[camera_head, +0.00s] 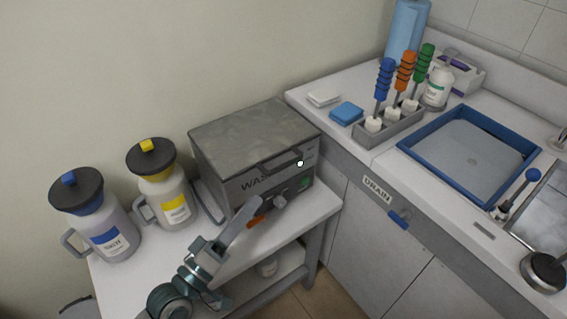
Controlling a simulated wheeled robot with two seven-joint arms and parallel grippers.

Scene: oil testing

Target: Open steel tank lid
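The steel tank is a grey box marked "WAS…" (236,186) on a white side table. Its flat grey lid (250,128) lies closed on top. A dark bar handle (281,162) sits at the upper front edge, with a small white dot near its right end. My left gripper (247,210) is in front of the tank, below and left of the handle, apart from it. It points up and right and covers part of the tank's lower front. I see nothing held in it; its finger gap cannot be made out. My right gripper is not in view.
Two jugs, one blue-capped (106,228) and one yellow-capped (166,190), stand left of the tank. An orange piece (257,220) and a knob (280,201) are low on its front. The counter at right holds a rack (391,127) and a blue-rimmed tray (423,160).

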